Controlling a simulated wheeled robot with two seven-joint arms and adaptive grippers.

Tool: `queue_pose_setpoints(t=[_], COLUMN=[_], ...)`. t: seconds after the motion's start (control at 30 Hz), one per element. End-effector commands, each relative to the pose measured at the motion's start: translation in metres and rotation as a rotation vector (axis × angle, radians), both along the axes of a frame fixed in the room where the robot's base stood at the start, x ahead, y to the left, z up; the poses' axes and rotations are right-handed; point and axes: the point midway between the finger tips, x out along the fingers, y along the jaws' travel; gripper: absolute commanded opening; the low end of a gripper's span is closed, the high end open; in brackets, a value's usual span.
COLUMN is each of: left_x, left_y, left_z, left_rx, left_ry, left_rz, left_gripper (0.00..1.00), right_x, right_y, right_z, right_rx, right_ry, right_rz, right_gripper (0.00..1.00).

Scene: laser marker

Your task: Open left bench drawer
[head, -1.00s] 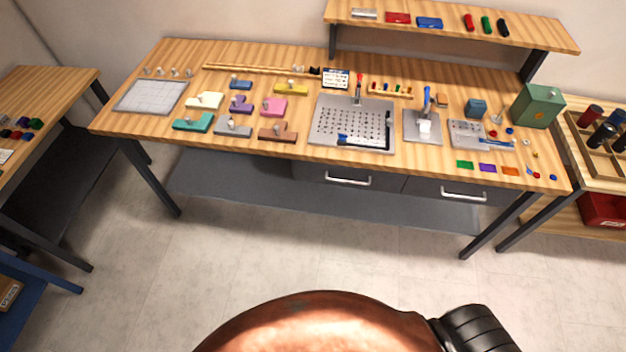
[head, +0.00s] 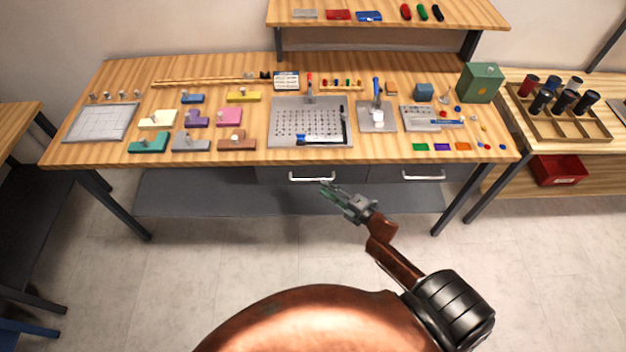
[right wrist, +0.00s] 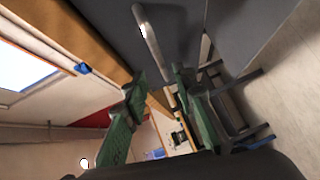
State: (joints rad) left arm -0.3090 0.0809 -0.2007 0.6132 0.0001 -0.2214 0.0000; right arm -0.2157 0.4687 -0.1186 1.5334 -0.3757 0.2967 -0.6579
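The left bench drawer (head: 275,174) is a dark grey front under the bench top, and it looks shut. Its pale bar handle (head: 311,177) runs level across the front. My right gripper (head: 327,190) is just below and to the right of this handle in the head view. In the right wrist view my gripper (right wrist: 158,88) has its green-padded fingers apart with nothing between them. A metal bar handle (right wrist: 150,38), apparently the left drawer's, lies beyond the fingertips, and I see no clear contact. My left gripper is not in view.
The right drawer (head: 388,174) has its own handle (head: 423,176). The wooden bench top (head: 255,110) above carries blocks, a perforated plate (head: 310,122) and small parts. A lower grey shelf (head: 220,195) and bench legs are below. The floor in front is clear.

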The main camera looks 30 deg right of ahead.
Motion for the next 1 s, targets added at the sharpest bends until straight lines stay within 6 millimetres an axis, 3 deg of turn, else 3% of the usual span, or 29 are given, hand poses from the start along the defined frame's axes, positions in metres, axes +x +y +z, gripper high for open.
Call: queue_pose_setpoints(t=[0.3, 0.5, 0.83, 1.0], left_x=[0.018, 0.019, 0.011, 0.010], left_y=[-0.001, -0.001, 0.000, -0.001], left_z=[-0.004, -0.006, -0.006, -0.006], left_rx=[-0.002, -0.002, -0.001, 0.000], left_ry=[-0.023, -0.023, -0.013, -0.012], left_rz=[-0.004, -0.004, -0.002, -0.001], left_gripper=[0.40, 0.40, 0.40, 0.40], right_x=[0.046, 0.066, 0.070, 0.070], right_y=[0.012, 0.016, 0.017, 0.017], right_z=[-0.007, -0.011, -0.011, -0.011], right_rx=[0.002, 0.002, 0.002, 0.003], right_ry=[0.000, 0.002, 0.003, 0.003], right_rz=[0.000, -0.002, -0.002, -0.002], right_gripper=[0.25, 0.25, 0.25, 0.15])
